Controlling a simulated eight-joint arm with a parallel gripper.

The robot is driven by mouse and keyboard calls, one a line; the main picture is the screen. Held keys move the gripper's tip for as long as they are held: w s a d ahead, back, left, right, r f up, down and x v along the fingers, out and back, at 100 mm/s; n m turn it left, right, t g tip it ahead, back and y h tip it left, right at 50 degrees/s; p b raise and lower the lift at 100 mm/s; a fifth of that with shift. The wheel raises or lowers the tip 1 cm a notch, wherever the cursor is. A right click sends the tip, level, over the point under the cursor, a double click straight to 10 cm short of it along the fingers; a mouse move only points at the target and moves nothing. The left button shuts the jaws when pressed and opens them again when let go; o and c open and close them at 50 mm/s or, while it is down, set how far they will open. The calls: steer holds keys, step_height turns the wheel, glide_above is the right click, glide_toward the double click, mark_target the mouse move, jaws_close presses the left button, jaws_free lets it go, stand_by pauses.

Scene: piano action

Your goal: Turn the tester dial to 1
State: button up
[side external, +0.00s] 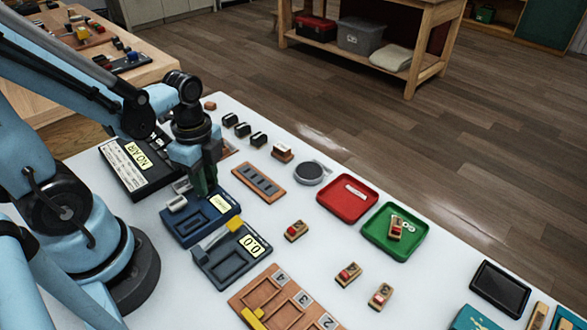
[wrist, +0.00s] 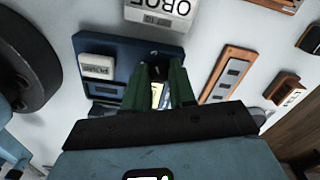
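A dark blue tester box (side external: 184,230) with a small pale display lies on the white table, just below my gripper (side external: 205,190). The box also shows in the wrist view (wrist: 125,47), with a grey labelled block on its left part. In the wrist view my gripper's green fingers (wrist: 164,68) point down over the box, with a gap and a pale display between them. Something dark shows between the fingertips, perhaps the dial. The dial itself, its pointer and its numbers cannot be made out, nor whether the fingers touch it.
A black box reading "NO AIR" (side external: 138,168) stands left of the tester. A second blue device reading 0.0 (side external: 232,262) with a yellow-tipped lever sits close in front. A slotted wooden strip (side external: 258,183) lies to the right. Red (side external: 347,212) and green (side external: 378,242) trays lie further right.

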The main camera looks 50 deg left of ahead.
jaws_close()
steer(key=n, duration=0.5)
steer(key=shift+n, duration=0.4)
steer(key=n, duration=1.2)
steer(key=shift+n, duration=0.3)
steer(key=n, duration=0.5)
steer(key=shift+n, duration=0.4)
